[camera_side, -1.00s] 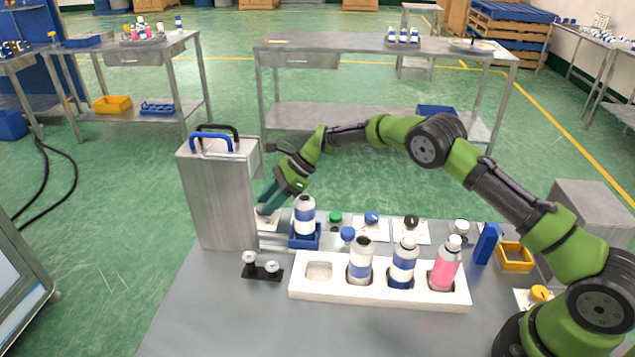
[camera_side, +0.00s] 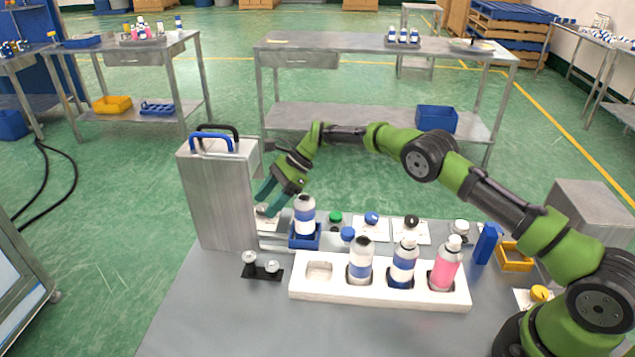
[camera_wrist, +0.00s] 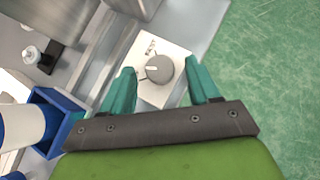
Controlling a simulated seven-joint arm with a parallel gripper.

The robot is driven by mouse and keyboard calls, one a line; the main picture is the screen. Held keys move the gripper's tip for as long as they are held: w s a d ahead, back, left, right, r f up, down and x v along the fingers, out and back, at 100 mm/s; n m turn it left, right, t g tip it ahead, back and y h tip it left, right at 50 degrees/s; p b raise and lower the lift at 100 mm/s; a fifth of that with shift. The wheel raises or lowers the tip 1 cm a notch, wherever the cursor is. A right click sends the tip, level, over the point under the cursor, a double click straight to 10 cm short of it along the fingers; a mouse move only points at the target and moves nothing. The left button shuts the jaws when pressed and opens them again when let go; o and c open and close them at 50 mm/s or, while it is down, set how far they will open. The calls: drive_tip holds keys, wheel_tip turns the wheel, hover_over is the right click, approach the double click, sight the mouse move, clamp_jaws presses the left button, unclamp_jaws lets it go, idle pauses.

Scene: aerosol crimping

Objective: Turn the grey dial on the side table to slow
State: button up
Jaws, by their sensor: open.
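The pointer aims toward the left of that picture. My gripper (camera_wrist: 163,78) is open, with one teal finger on each side of the dial and a gap to it on both sides. The dial itself is hidden there.
The metal press (camera_side: 218,200) with blue and black handles stands left of my gripper. A blue holder (camera_side: 304,241) with a bottle (camera_side: 305,215) stands close on the right. A white rack (camera_side: 330,290) with several bottles is in front. Green floor lies beyond the table edge.

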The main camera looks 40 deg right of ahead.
drive_tip(key=shift+d, duration=0.1)
drive_tip(key=v, duration=1.6)
drive_tip(key=shift+d+r, duration=0.25)
drive_tip(key=s+a+r+m+h, duration=0.1)
drive_tip(key=s+a+r+h, duration=0.25)
drive_tip(key=a, duration=0.65)
drive_tip(key=w+a+f+m, duration=0.1)
drive_tip(key=f, duration=0.4)
drive_tip(key=w+a+f+m+h, duration=0.1)
drive_tip(key=w+f, duration=0.1)
drive_tip(key=f, duration=0.3)
drive_tip(key=w+a+f+m+t, duration=0.1)
drive_tip(key=w+f+m, duration=0.1)
drive_tip(key=f, duration=0.3)
drive_tip(key=shift+w+h, duration=0.1)
drive_tip(key=shift+h, duration=0.15)
drive_tip(key=shift+c, duration=0.2)
